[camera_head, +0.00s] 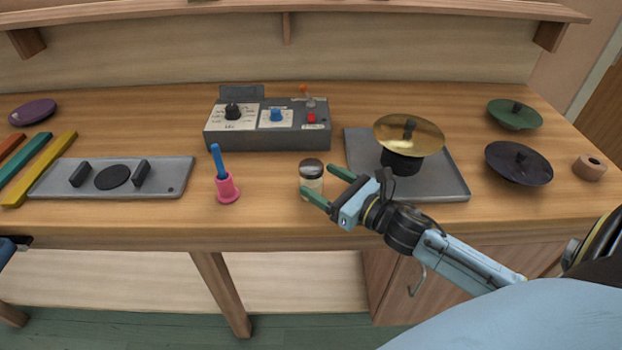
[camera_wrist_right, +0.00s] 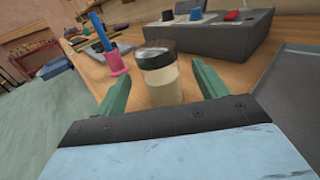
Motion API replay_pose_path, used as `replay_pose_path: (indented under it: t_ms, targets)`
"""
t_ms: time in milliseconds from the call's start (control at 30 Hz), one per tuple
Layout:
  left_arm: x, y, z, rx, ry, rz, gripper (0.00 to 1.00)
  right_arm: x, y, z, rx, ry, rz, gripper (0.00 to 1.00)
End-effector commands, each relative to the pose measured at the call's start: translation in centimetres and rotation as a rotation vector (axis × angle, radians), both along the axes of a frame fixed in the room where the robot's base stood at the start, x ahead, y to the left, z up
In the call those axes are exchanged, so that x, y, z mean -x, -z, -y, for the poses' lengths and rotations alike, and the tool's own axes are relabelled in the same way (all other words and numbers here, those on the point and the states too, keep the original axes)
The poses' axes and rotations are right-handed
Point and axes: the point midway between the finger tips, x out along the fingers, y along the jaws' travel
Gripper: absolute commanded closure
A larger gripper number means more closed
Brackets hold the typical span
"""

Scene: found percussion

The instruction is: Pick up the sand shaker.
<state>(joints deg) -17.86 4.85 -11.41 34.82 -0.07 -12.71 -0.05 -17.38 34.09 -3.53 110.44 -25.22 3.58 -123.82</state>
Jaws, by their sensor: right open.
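The sand shaker (camera_head: 311,181) is a small clear jar with pale sand and a dark metal lid. It stands upright on the wooden bench, near the front edge. My right gripper (camera_head: 322,185) is open, with its green fingers pointing at the shaker. In the right wrist view the shaker (camera_wrist_right: 161,78) stands between the two open fingers (camera_wrist_right: 160,95), with a gap visible on each side. I cannot tell how deep between the fingertips it is. At the far left edge of the head view a small part of my left arm shows; its jaws are not visible.
A grey tray (camera_head: 445,188) with a brass cymbal (camera_head: 409,135) lies to the right. A grey plate (camera_head: 150,180) lies left. Bare bench surrounds the shaker.

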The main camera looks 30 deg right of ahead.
Motion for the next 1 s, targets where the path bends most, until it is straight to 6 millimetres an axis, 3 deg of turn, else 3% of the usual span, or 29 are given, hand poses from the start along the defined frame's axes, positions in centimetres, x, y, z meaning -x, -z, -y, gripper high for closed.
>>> replay_pose_path:
  t_ms: [233,500,800,1000]
  targets:
    - [-2.6,-0.2,0.2,0.004,0.001,0.043,0.64,-1.9,0.0,-0.6,-0.001,0.0,0.002,0.28]
    - [-2.1,-0.2,-0.3,-0.002,0.003,0.035,0.64,-4.8,0.1,-1.6,-0.001,0.0,0.001,0.28]
    - [-1.3,-0.2,-0.8,-0.009,0.006,0.021,0.64,-5.1,0.2,-1.7,-0.001,0.0,-0.001,0.28]
    - [-1.3,-0.2,-0.8,-0.009,0.005,0.021,0.64,-5.1,0.2,-1.7,-0.001,0.0,-0.001,0.55]
